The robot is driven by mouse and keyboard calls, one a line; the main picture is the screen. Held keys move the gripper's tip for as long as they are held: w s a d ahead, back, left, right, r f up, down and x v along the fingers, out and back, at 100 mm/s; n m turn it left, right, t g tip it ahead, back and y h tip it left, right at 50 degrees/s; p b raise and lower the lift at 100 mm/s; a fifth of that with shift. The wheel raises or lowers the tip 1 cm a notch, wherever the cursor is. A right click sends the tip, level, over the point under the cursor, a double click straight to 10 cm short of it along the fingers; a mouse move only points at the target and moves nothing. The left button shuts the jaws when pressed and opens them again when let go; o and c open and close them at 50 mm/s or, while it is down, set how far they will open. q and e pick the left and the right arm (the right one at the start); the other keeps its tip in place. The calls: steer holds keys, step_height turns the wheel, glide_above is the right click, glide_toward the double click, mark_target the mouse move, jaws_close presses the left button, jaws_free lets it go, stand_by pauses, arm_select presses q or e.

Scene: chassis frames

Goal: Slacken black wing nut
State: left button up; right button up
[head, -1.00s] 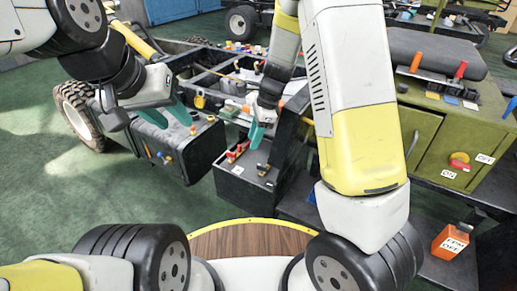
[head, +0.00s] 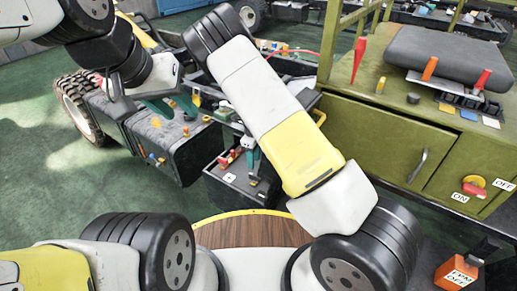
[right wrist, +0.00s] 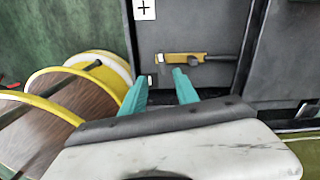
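A dark box with a white plus label (right wrist: 144,9), which looks like a battery (head: 222,190), stands low in the vehicle frame. A brass clamp (right wrist: 180,59) with a dark bar at its right end lies on its top. I cannot make out a black wing nut for certain; a small dark and brass fitting (head: 254,181) shows on the box. My right gripper (right wrist: 162,75) is open and empty, its teal fingertips just short of the clamp. In the head view it is partly hidden by my forearm. My left gripper (head: 172,106) looks open and empty over the left side box.
Red fittings (head: 228,158) sit on the box's other side. A black side box (head: 165,135) with small knobs lies left. A green cabinet (head: 380,140) with a red knob (head: 473,187) stands right. A wooden, yellow-rimmed round top (head: 250,232) is in front.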

mark_target(254, 174)
steer(key=shift+w+d+f, duration=0.1)
steer(key=shift+w+f, duration=0.05)
steer(key=shift+f, duration=0.65)
step_height(254, 174, down, 7)
steer(key=shift+r, duration=0.1)
jaws_close()
